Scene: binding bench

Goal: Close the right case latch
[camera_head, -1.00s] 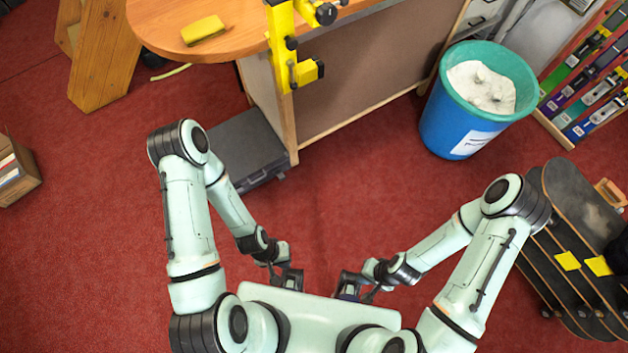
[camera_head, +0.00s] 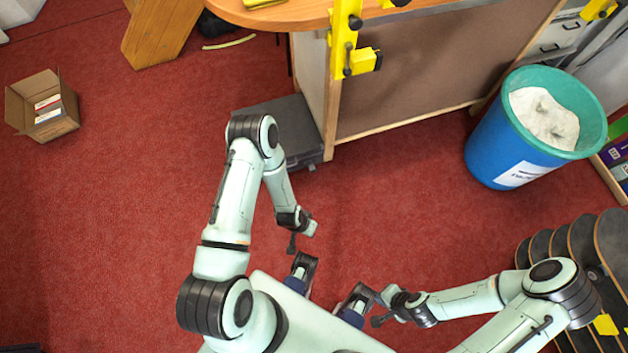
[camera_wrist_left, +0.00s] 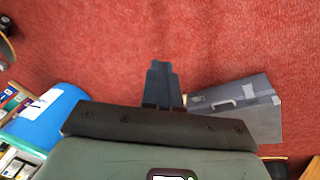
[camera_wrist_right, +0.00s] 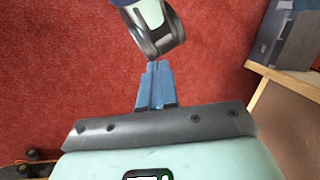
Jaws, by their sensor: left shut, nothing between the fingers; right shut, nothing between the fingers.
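The dark grey case (camera_head: 285,122) lies on the red floor against the bench's side panel, partly hidden by my left arm in the head view. In the left wrist view the case (camera_wrist_left: 255,122) shows its handle and light fittings near its top edge; in the right wrist view part of the case (camera_wrist_right: 300,42) shows at the top right. Whether its right latch is open or shut is too small to tell. My left gripper (camera_head: 299,276) and right gripper (camera_head: 352,311) are shut and empty, close to my body and well apart from the case.
The wooden bench (camera_head: 420,85) with yellow clamps stands behind the case. A blue bin (camera_head: 490,150) stands right of it. Skateboards (camera_head: 585,240) are at the lower right, and an open cardboard box (camera_head: 45,128) at the far left. Red floor between me and the case is clear.

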